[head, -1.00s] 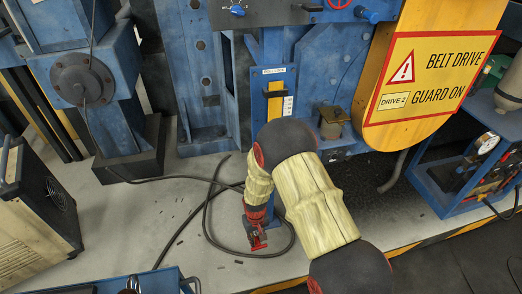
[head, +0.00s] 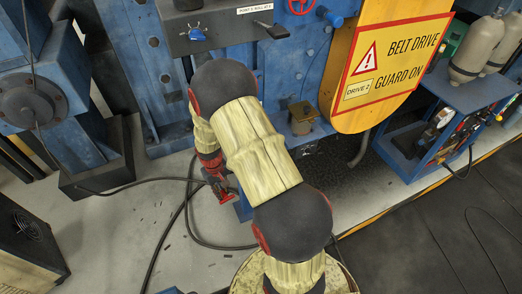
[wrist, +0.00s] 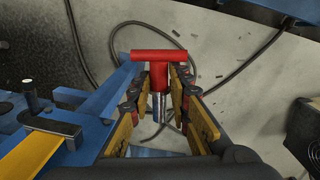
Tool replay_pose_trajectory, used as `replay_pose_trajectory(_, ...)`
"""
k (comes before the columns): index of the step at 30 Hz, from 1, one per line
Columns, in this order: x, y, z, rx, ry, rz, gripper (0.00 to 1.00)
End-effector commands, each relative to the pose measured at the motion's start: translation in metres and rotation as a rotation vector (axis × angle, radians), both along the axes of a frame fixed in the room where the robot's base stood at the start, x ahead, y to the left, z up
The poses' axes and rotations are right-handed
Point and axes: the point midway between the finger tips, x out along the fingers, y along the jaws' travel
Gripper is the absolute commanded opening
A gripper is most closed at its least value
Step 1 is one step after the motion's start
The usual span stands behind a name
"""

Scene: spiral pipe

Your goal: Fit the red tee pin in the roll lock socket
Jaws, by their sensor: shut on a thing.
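The red tee pin (wrist: 158,57) has a red crossbar and a bright steel shank. In the wrist view its shank stands between the two fingers of my gripper (wrist: 160,88), which are shut on it. In the wrist view a blue post with a yellow strip (wrist: 32,152) and a black-topped peg stands left of my gripper, apart from the pin. I cannot make out the roll lock socket; my arm hides part of the blue machine.
A yellow belt guard (head: 395,62) and a brass-coloured block (head: 302,117) are right of my arm. A blue cart (head: 418,150) with cylinders stands farther right. A black cable (head: 177,212) lies on the pale floor. A fan box (head: 28,235) is at lower left.

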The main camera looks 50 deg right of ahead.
Motion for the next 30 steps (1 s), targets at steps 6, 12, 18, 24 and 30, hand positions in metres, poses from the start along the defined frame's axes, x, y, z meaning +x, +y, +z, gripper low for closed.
replay_pose_trajectory(6,-0.045,-0.069,0.086,-0.011,0.023,-0.119,0.0)
replay_pose_trajectory(12,-0.083,-0.109,0.134,-0.017,0.043,-0.196,0.0)
replay_pose_trajectory(18,-0.102,-0.124,0.152,-0.019,0.053,-0.23,0.0)
replay_pose_trajectory(24,-0.104,-0.126,0.153,-0.018,0.055,-0.233,0.0)
replay_pose_trajectory(30,-0.104,-0.125,0.152,-0.022,0.056,-0.225,0.0)
